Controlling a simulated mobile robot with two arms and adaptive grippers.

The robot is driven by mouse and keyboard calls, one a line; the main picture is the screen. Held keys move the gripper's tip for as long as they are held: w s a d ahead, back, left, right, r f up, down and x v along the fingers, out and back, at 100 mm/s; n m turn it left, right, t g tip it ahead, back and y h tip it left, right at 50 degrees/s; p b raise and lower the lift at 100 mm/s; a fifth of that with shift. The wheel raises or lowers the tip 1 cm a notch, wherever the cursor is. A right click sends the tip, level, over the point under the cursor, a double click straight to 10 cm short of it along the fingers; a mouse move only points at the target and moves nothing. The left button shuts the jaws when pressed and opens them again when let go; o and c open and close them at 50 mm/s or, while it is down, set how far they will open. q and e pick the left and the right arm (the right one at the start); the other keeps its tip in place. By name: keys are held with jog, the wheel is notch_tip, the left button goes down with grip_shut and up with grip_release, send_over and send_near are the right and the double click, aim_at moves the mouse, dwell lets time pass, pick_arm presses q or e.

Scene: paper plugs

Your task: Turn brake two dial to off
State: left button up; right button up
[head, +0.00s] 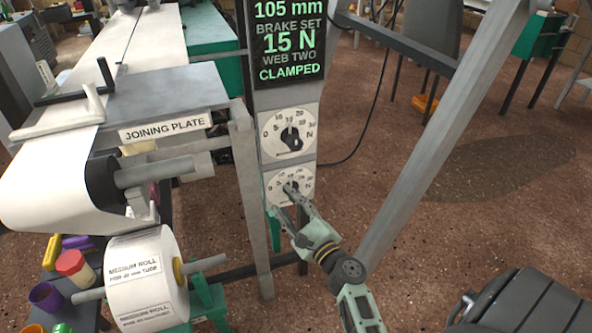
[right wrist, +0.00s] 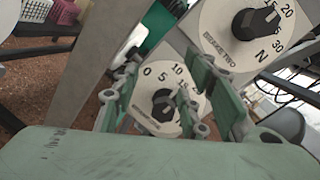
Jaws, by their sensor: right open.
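Two round white dials with black knobs sit one above the other on a grey post. The upper dial (head: 290,132) has its pointer near 15; it also shows in the right wrist view (right wrist: 232,22). The lower dial (head: 303,174) is partly covered by my right gripper (head: 281,199). In the right wrist view the lower dial (right wrist: 150,118) shows between the open fingers of my right gripper (right wrist: 170,88), its pointer towards the upper right. Contact with its knob cannot be told. My left gripper is out of view.
A display (head: 287,40) above the dials reads brake set 15 N, web two clamped. The joining plate (head: 165,95) and a paper roll (head: 145,275) stand left.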

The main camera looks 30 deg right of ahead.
aim_at(295, 148)
jog(key=s+d+r+m+t+h+b, duration=0.25)
jog(key=d+r+m, duration=0.2)
jog(key=r, duration=0.55)
jog(key=shift+m+t, duration=0.45)
jog(key=p+x, duration=0.1)
jog(key=x, duration=0.5)
jog(key=shift+w+r, duration=0.3)
jog(key=shift+r, duration=0.05)
jog(key=shift+w+d+r, duration=0.1)
jog(key=shift+w+d, duration=0.05)
jog(key=shift+w, duration=0.45)
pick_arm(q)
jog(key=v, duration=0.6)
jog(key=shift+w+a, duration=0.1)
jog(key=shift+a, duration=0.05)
pick_arm(e)
jog(key=c, duration=1)
